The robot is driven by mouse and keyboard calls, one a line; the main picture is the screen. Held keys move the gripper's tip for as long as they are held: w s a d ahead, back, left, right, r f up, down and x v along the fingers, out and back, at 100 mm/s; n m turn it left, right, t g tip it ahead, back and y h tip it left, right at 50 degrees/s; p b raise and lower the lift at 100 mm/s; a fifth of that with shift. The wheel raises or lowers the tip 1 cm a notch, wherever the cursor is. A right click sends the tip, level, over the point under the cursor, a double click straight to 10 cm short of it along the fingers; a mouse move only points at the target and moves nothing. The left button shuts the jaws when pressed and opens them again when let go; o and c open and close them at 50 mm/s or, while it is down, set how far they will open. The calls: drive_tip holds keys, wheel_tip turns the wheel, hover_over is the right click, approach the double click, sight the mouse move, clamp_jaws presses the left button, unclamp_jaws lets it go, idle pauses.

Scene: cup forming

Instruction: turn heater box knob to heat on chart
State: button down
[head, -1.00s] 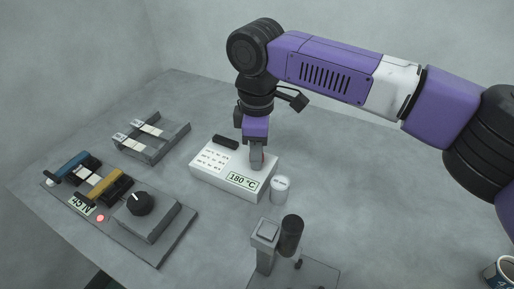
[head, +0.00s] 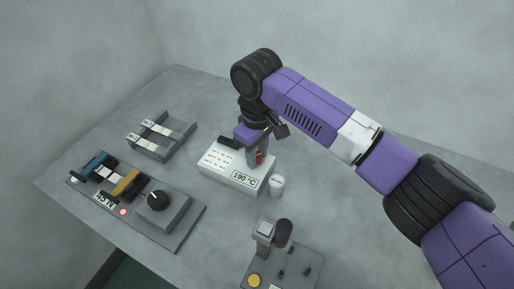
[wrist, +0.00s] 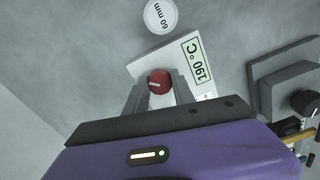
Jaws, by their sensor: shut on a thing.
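The heater box (head: 212,176) is a white box on the table with a printed chart (head: 216,158) on its top, too small to read. Its display (head: 244,178) reads 190 °C; the display also shows in the wrist view (wrist: 197,60). The red knob (wrist: 159,82) with a pale pointer line sits on the box top, and a bit of it shows in the head view (head: 260,157). My gripper (wrist: 158,88) is over the knob, with one grey finger on each side of it, shut on it.
A white cylinder (head: 277,182) labelled 60 mm in the wrist view stands close beside the box. A grey rack (head: 150,148) is at the back left. A plate with a black dial (head: 157,200) and a 45 N display (head: 104,199) is at the left. A press-like fixture (head: 265,232) stands in front.

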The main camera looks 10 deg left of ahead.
idle(0.3)
drive_tip(key=c, duration=1.1)
unclamp_jaws()
drive_tip(key=shift+o, duration=0.2)
drive_tip(key=shift+r, duration=3.9)
